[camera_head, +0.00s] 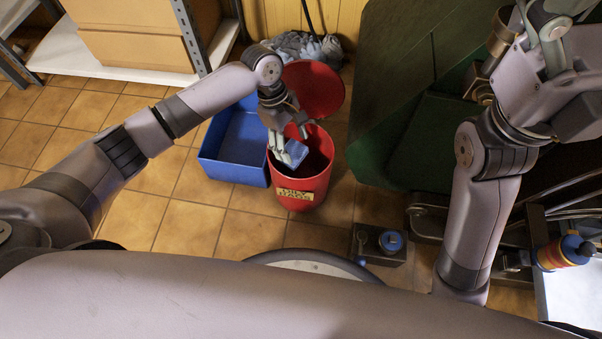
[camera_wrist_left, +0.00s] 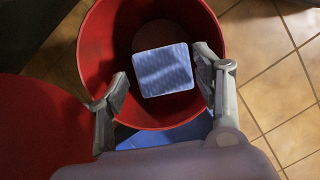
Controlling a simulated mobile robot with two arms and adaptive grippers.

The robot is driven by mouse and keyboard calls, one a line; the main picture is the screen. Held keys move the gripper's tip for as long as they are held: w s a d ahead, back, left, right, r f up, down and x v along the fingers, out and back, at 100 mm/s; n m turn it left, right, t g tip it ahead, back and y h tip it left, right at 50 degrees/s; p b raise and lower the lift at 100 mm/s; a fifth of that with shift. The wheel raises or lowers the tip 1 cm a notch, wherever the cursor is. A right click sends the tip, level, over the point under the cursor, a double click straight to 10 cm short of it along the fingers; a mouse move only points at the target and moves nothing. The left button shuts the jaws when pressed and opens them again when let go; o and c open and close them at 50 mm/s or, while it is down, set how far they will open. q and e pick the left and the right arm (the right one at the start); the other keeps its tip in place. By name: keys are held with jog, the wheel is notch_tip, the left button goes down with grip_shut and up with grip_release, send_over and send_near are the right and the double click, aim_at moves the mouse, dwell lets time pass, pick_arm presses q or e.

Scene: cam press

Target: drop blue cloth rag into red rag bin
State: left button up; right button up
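The red rag bin (camera_head: 301,186) stands open on the tiled floor, its round lid tilted back behind it. My left gripper (camera_head: 288,150) points down into the bin's mouth. The blue cloth rag (camera_head: 296,152) is a small pale blue square at the fingers. In the left wrist view the rag (camera_wrist_left: 163,70) lies between and beyond the two fingertips, inside the outline of the bin (camera_wrist_left: 101,45). A gap shows on each side of it, so the fingers look open and apart from it. Whether it rests on anything is hidden. My right gripper (camera_head: 548,30) is at the top right, partly cut off.
A blue open box (camera_head: 238,140) stands close left of the bin. A large green machine (camera_head: 400,100) stands to the right. Grey rags (camera_head: 305,46) lie behind the bin. A shelf with cardboard boxes (camera_head: 135,35) is at the back left. Floor tiles in front of the bin are clear.

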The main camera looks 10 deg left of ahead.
pick_arm(q)
jog(key=o, duration=0.4)
jog(key=shift+c, duration=0.2)
jog(key=shift+r, duration=0.1)
jog(key=v, duration=1.1)
jog(key=shift+r, duration=0.35)
jog(key=shift+a, duration=0.15)
